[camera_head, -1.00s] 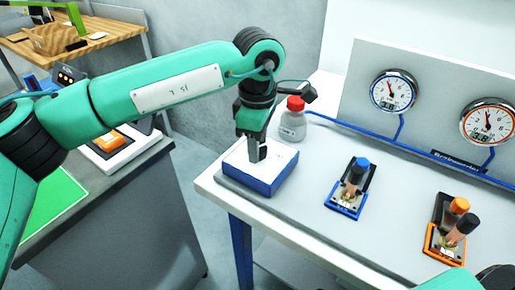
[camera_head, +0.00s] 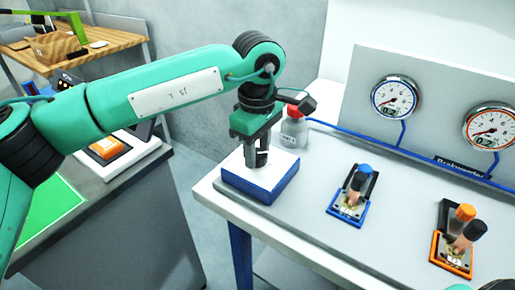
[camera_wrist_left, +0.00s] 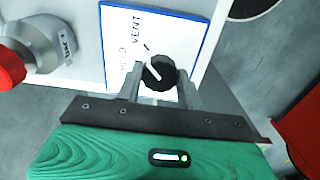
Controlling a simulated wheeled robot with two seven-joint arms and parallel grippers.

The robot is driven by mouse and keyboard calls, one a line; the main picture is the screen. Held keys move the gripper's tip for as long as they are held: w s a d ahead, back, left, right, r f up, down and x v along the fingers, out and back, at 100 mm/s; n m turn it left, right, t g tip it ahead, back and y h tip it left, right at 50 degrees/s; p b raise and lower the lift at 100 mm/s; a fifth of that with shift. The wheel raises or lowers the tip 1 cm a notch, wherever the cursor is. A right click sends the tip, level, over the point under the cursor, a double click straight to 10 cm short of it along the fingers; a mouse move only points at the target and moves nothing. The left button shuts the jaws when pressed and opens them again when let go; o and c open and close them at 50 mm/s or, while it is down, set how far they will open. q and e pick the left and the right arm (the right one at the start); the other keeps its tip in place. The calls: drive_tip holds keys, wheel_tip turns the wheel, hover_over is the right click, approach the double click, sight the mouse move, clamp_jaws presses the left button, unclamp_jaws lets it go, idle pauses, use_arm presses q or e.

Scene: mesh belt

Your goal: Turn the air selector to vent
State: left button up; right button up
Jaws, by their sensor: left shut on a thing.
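The air selector (camera_head: 277,190) is a white-topped box with blue sides at the left end of the bench. In the left wrist view its white face (camera_wrist_left: 178,28) carries "VENT" and another label I cannot read surely. Its round black knob (camera_wrist_left: 160,73) has a white pointer line slanting up and left, toward the labelled side. My left gripper (camera_head: 257,163) points down over the box, shut on the knob, with one finger on each side. In the head view the fingers largely hide the knob. My right gripper is not in view.
A red-capped bottle (camera_head: 294,128) stands close behind the selector. Blue-rimmed (camera_head: 396,97) and orange-rimmed (camera_head: 490,127) gauges read low. A blue valve (camera_head: 350,197) and an orange valve (camera_head: 455,245) sit to the right. Bare bench lies between them.

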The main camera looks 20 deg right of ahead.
sight(258, 153)
use_arm(q)
drive_tip(key=o, duration=1)
drive_tip(key=shift+r, duration=0.1)
wheel_tip(258, 153, up, 14)
drive_tip(key=shift+f, duration=0.15)
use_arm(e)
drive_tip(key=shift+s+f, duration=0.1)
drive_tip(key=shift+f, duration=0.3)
use_arm(q)
drive_tip(key=shift+f, duration=0.1)
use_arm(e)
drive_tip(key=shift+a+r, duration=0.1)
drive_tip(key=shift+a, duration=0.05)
